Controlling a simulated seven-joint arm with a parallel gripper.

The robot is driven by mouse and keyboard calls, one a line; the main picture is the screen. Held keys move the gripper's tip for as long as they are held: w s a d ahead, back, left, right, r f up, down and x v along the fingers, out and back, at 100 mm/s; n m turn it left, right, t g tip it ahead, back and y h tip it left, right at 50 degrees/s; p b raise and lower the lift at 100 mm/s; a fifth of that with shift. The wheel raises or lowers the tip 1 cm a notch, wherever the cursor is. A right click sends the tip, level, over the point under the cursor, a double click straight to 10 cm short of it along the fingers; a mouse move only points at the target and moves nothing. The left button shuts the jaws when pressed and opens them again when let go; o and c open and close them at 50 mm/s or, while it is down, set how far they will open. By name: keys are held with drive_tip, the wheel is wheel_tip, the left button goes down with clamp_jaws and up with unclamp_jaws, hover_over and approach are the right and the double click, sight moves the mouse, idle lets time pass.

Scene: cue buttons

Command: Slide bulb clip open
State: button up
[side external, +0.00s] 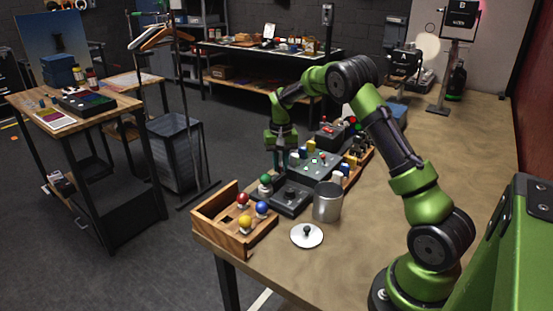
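I cannot single out the bulb clip at this size. Red (242,198), yellow (245,222), blue (262,208) and green (265,180) round bulbs stand in and beside a wooden tray (208,223) at the near left. A black box with a round knob (291,197) sits between the tray and the console.
A metal cup (327,202) stands right of the black box. A white lid with a black knob (307,236) lies before it. Another dark box (331,133) and several coloured blocks stand behind the console. The table's (400,255) right side is mostly clear.

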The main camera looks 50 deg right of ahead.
sight(281, 173)
drive_tip(key=o, duration=0.3)
wheel_tip(281, 173, up, 17)
drive_tip(key=shift+f, duration=0.1)
idle(0.5)
drive_tip(key=s+a+n+t, duration=0.1)
drive_tip(key=s+a+t, duration=0.1)
drive_tip(key=s+a, duration=0.5)
drive_tip(key=s+a+r+n+t+y, duration=0.1)
drive_tip(key=s+a+n+t, duration=0.1)
drive_tip(key=s+a, duration=0.6)
drive_tip(key=s+a+r+n+t+y, duration=0.1)
drive_tip(key=s+a+n+t, duration=0.1)
drive_tip(key=s+a, duration=0.6)
drive_tip(key=shift+s+a+t, duration=0.15)
drive_tip(key=shift+a+t, duration=0.35)
drive_tip(key=shift+t, duration=0.1)
